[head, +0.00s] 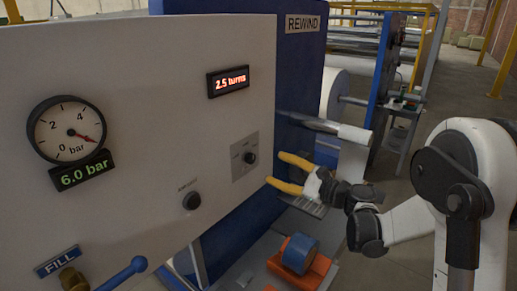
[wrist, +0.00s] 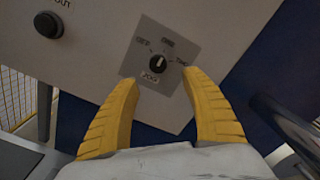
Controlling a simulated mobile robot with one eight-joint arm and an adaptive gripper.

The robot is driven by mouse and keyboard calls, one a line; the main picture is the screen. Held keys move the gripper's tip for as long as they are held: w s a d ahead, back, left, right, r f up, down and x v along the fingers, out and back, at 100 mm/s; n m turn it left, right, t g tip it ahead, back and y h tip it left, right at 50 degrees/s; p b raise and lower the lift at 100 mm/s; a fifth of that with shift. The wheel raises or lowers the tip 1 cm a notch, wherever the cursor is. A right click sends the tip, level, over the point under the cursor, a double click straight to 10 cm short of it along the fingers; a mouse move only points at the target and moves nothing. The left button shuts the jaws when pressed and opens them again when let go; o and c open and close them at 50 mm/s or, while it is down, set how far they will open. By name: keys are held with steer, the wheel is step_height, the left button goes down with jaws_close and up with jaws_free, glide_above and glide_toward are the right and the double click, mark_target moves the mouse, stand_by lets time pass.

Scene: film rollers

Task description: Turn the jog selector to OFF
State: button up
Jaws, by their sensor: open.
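The jog selector (head: 250,158) is a small black knob on a grey square plate at the right end of the pale panel. In the wrist view the selector (wrist: 158,63) has a light pointer mark and lies ahead of my fingertips, between their lines. Small labels surround it, and the left one appears to read OFF. The pointer appears to aim toward the top label, but it is too small to be sure. My gripper (head: 279,168) has yellow fingers, spread open and empty, to the right of and slightly below the knob, apart from it. My gripper also shows in the wrist view (wrist: 161,74).
A black round button (head: 191,201) sits left of and below the selector. The red display (head: 228,81) reads 2.5 turns. A gauge (head: 67,130) and 6.0 bar readout are at left. A roller (head: 325,124) juts out near my gripper. A blue roll (head: 299,254) lies below.

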mark_target(253, 160)
steer(key=x, duration=0.9)
steer(key=shift+s+a+b, duration=0.25)
steer(key=shift+b, duration=0.05)
steer(key=shift+w+a, duration=0.45)
steer(key=c, duration=1.2)
